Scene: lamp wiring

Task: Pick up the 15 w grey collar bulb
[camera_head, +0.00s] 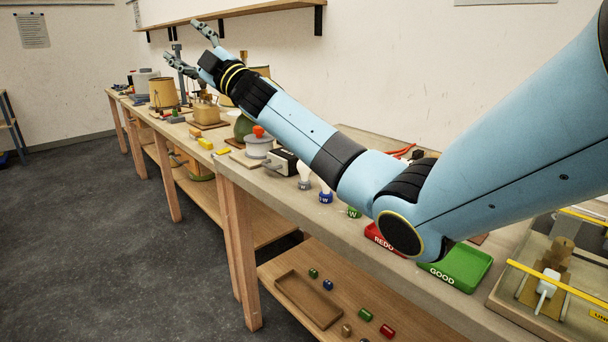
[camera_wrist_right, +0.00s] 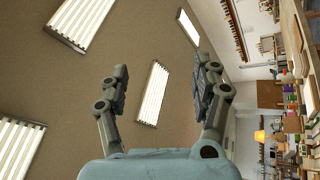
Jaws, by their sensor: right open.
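A bulb with a grey collar (camera_head: 304,184) stands on the workbench near its front edge, just below my right forearm in the head view. Its wattage mark is too small to read. A bulb with a blue collar (camera_head: 326,196) stands right of it, and a green collar (camera_head: 354,212) shows further right, partly hidden by my arm. My right gripper (camera_head: 188,46) is open and empty, raised above the far part of the bench, well away from the bulbs. Its spread fingers show in the wrist view (camera_wrist_right: 160,78), facing the ceiling. My left gripper is not in view.
A grey-lidded pot (camera_head: 259,146) and a black-and-white box (camera_head: 283,161) stand left of the bulbs. A red tray (camera_head: 382,241) and a green tray (camera_head: 455,268) lie to the right. A wall shelf (camera_head: 240,12) is above the bench. My arm hides part of the bench.

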